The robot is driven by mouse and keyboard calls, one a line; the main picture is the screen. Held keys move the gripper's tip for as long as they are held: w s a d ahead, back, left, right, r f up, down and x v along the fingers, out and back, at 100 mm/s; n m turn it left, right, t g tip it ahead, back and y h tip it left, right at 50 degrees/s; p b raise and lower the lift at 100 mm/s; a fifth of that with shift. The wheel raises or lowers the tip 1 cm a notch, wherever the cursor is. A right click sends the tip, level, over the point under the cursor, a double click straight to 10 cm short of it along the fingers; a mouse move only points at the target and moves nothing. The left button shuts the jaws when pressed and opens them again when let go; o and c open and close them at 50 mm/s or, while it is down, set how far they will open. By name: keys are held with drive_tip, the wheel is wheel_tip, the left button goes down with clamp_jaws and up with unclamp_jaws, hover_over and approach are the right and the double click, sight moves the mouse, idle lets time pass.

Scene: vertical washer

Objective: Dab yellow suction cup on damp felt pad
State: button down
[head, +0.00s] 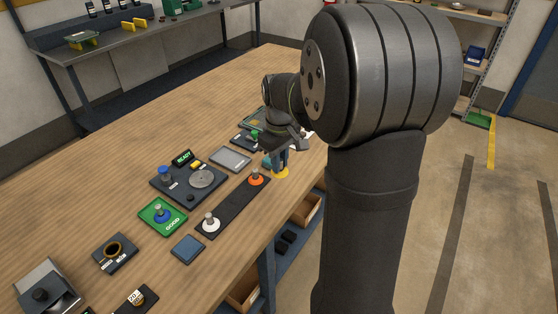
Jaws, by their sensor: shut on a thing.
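The yellow suction cup (281,173) shows by its rim just below my gripper (279,158), at the far right end of the dark strip. My gripper is shut on the cup's upper part, which the fingers mostly hide. Whether the cup touches the strip or hangs just above it, I cannot tell. A flat blue square pad (187,249) lies near the table's front edge, left of the strip, and looks like the felt pad. My gripper is well away from it, up and to the right.
The dark strip (236,203) holds an orange cup (256,178) and a white cup (210,223). A blue cup (160,213) stands on the green "GOOD" tray (176,223). Behind are a device reading "READY" (200,178) and a grey tray (230,158). The table's left back is clear.

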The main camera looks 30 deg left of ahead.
drive_tip(key=s+a+f+n, duration=0.1)
drive_tip(key=s+a+n, duration=0.2)
drive_tip(key=s, duration=0.6)
drive_tip(key=s+a+f+n, duration=0.2)
drive_tip(key=s+a+n, duration=0.15)
drive_tip(key=s, duration=0.65)
drive_tip(key=s+a+f+n, duration=0.1)
drive_tip(key=s+a+n, duration=0.25)
drive_tip(key=s, duration=0.55)
drive_tip(key=shift+m, duration=0.5)
drive_tip(key=shift+w+a+f, duration=0.1)
drive_tip(key=shift+f, duration=1.25)
drive_tip(key=shift+a+f, duration=0.1)
drive_tip(key=shift+f, duration=1.25)
drive_tip(key=shift+f, duration=0.6)
wheel_tip(320, 180, up, 7)
